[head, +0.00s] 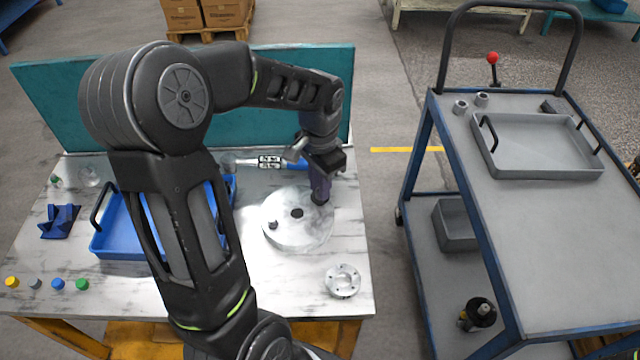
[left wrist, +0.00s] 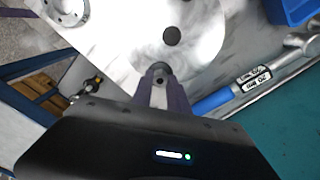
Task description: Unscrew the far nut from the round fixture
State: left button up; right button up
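The round fixture (head: 290,235) is a pale grey disc on the marbled table, with a dark spot at its middle; it also shows in the left wrist view (left wrist: 205,25). A dark nut (head: 273,226) sits on its near left part. My left gripper (head: 320,197) reaches down to the disc's far right part. In the left wrist view its purple fingers flank the grey far nut (left wrist: 160,70) closely on both sides and look shut on it. In the head view the gripper hides this nut. My right gripper is not in view.
A blue-handled wrench (head: 270,162) lies behind the fixture. A blue tray (head: 120,245) stands left, partly behind my arm. A grey flange (head: 342,281) lies near the front. A teal panel (head: 310,120) closes the back. A cart (head: 540,230) with a grey tray (head: 540,172) stands right.

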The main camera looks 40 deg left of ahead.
pick_arm(q)
jog(key=shift+o, duration=1)
jog(key=m+p, duration=0.1)
jog(key=m, duration=0.2)
jog(key=shift+r, duration=0.15)
jog(key=m, duration=0.3)
jog(key=shift+c, duration=0.3)
grip_shut()
